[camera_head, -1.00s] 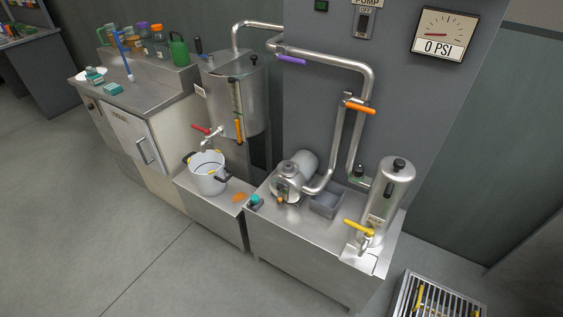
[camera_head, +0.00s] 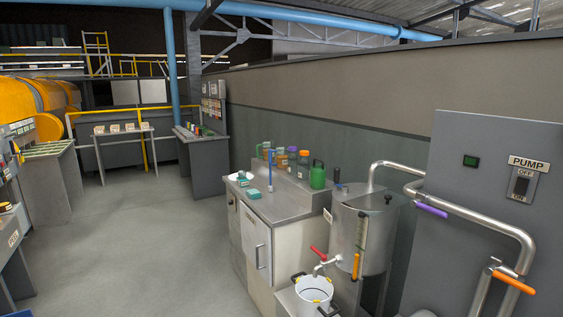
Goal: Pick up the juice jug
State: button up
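No object is clearly marked as the juice jug. A green container with a handle (camera_head: 317,175) stands upright at the right end of the raised shelf on the steel counter. A white pot-like vessel with dark handles (camera_head: 314,292) sits below the tap of a steel tank, at the bottom edge of the view, partly cut off. I cannot tell which of them is the jug. My gripper is not in view.
The steel tank (camera_head: 350,235) has a red-handled tap (camera_head: 321,260). Several lidded jars (camera_head: 281,158) line the shelf beside the green container. A grey pump cabinet (camera_head: 455,175) blocks the right. Open floor (camera_head: 150,240) lies left of the counter.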

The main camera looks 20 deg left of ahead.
aim_at(282, 151)
jog(key=i+j+u, duration=0.9)
jog(key=i, duration=0.15)
jog(key=i+j+u, duration=0.3)
jog(key=i, duration=0.55)
jog(key=i+u, duration=0.3)
jog(key=i, duration=0.55)
jog(key=i+z, duration=0.3)
jog(key=i, duration=0.15)
jog(key=i+j+z, duration=0.25)
jog(key=i, duration=0.2)
jog(key=i+j+z, duration=0.3)
jog(key=i, duration=0.15)
jog(key=i+j+z, duration=0.25)
jog(key=i, duration=0.15)
